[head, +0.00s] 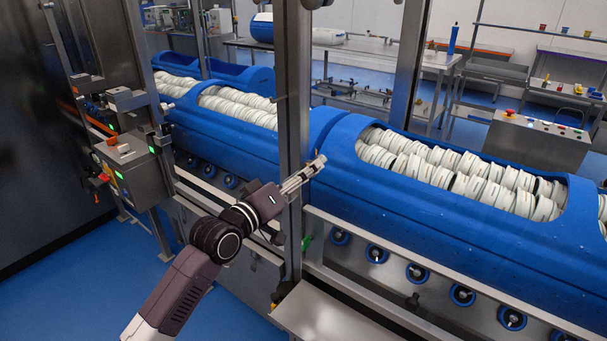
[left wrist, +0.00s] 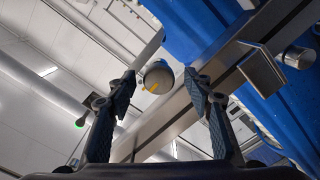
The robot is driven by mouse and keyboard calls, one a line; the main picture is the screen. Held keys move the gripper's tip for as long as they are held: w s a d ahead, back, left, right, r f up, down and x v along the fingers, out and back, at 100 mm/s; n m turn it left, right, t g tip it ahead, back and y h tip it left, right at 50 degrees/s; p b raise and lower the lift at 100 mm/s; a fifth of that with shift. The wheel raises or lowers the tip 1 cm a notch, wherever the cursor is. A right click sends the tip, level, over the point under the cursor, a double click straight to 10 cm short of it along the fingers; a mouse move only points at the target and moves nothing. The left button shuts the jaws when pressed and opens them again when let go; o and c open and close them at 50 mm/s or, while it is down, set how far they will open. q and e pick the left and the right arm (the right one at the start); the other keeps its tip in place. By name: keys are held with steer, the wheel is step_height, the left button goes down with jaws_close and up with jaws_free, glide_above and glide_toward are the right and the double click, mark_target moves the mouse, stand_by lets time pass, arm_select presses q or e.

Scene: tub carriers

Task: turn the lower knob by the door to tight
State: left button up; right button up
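My left gripper (head: 313,170) is beside the upright steel post (head: 292,95) in the head view, fingers pointing right and slightly up. In the left wrist view its two fingers (left wrist: 163,88) stand apart with a clear gap. In the head view this knob is not clearly visible near the gripper. My right gripper is in neither view.
Blue tubs (head: 450,205) full of white discs lie on a roller conveyor behind the post. A steel control box (head: 130,165) stands at the left. A steel ledge (head: 335,315) juts out below the gripper. A metal bracket (left wrist: 262,70) is right of the fingers in the wrist view.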

arm_select(q)
steer(key=v, duration=1.2)
